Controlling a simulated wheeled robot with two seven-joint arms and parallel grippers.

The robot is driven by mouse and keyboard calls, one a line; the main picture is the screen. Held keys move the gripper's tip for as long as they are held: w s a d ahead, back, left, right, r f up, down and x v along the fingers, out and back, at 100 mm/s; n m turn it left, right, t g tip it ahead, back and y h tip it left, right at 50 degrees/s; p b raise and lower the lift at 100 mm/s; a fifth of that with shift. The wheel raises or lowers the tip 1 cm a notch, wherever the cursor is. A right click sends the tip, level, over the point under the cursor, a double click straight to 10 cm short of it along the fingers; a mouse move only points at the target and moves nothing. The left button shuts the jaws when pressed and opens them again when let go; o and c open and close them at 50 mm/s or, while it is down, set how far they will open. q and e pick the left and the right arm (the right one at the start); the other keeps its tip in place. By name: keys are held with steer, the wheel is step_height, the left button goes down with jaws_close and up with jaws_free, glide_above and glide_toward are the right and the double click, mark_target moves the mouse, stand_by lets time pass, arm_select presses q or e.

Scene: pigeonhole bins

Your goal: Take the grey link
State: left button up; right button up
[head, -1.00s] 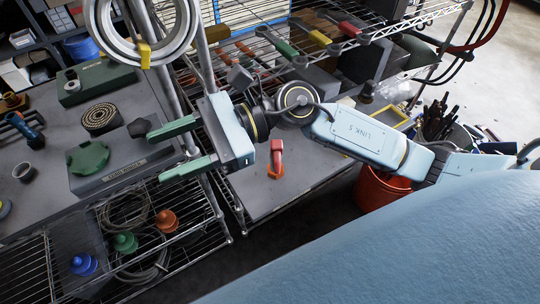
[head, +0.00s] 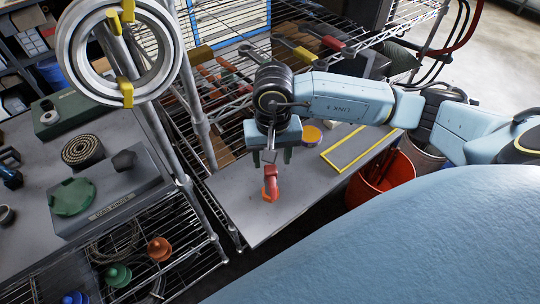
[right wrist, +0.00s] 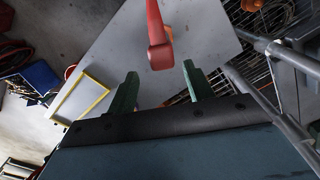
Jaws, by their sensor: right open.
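I cannot pick out a grey link with certainty in either view. My right gripper (head: 272,158) is open over the grey tabletop in the head view, with green fingers pointing down. A thin grey angular shape shows between its fingers there; I cannot tell whether it is part of the gripper. In the right wrist view the red piece (right wrist: 157,40) is beyond and between the open fingers (right wrist: 158,84). My left gripper is out of view.
The grey tabletop (head: 235,205) carries a yellow-framed panel (head: 350,148) and an orange-yellow round piece (head: 311,135). A red bucket (head: 378,175) stands right. Wire racks, metal posts and large rings (head: 120,45) are close on the left. The tabletop's front left is clear.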

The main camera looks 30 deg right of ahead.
step_height(320, 180, down, 2)
steer(key=shift+s+a+f+p, duration=0.15)
steer(key=shift+f+p, duration=0.1)
steer(key=shift+f, duration=0.65)
steer(key=shift+w+a+f+p, duration=0.1)
steer(key=shift+f+p, duration=0.15)
steer(key=shift+f, duration=0.65)
steer(key=shift+s+a+f+p, duration=0.15)
steer(key=shift+f+p, duration=0.1)
steer(key=shift+f, duration=0.65)
steer(key=shift+w, duration=0.1)
steer(key=shift+c, duration=0.3)
jaws_close()
